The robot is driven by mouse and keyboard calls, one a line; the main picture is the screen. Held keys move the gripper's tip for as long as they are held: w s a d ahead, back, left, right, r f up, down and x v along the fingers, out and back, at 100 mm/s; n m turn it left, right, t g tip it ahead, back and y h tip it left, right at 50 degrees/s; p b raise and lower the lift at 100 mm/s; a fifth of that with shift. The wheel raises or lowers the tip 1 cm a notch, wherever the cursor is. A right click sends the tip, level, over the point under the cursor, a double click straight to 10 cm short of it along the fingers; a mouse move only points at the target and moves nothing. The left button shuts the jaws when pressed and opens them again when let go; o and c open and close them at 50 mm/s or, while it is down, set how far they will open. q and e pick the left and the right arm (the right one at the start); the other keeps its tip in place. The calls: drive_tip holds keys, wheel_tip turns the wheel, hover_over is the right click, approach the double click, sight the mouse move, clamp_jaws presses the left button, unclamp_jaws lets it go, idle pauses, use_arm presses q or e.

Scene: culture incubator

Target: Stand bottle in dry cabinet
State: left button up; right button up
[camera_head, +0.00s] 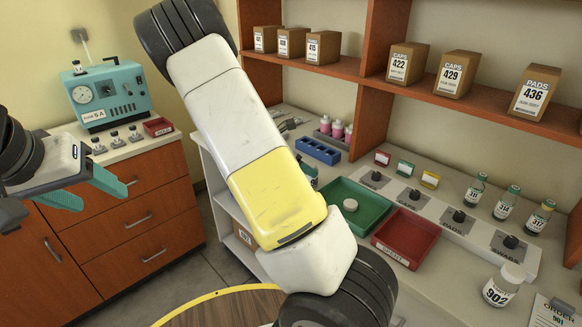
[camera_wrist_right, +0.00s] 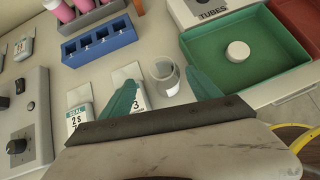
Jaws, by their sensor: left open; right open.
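A white-capped bottle labelled 902 (camera_head: 503,285) stands at the counter's front right. My left gripper (camera_head: 92,190) is open and empty at the left edge, before the wooden drawers. My right gripper (camera_wrist_right: 160,92) is open over the counter; in the head view my arm hides most of it. A small clear glass vessel (camera_wrist_right: 165,76) shows between its fingers, near the right finger; whether they touch is unclear. No dry cabinet can be clearly identified.
A green tray (camera_head: 372,232) holding a white lid, a red tray (camera_head: 418,229) and a blue rack (camera_head: 318,151) sit on the counter. Numbered boxes (camera_head: 454,72) line the shelf above. A teal device (camera_head: 109,95) stands on the drawer unit (camera_head: 130,217).

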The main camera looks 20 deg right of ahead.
drive_tip(key=x, duration=0.6)
drive_tip(key=shift+s+d+f, duration=0.25)
drive_tip(key=c, duration=1.6)
drive_tip(key=shift+o, duration=0.2)
drive_tip(key=shift+r, duration=0.15)
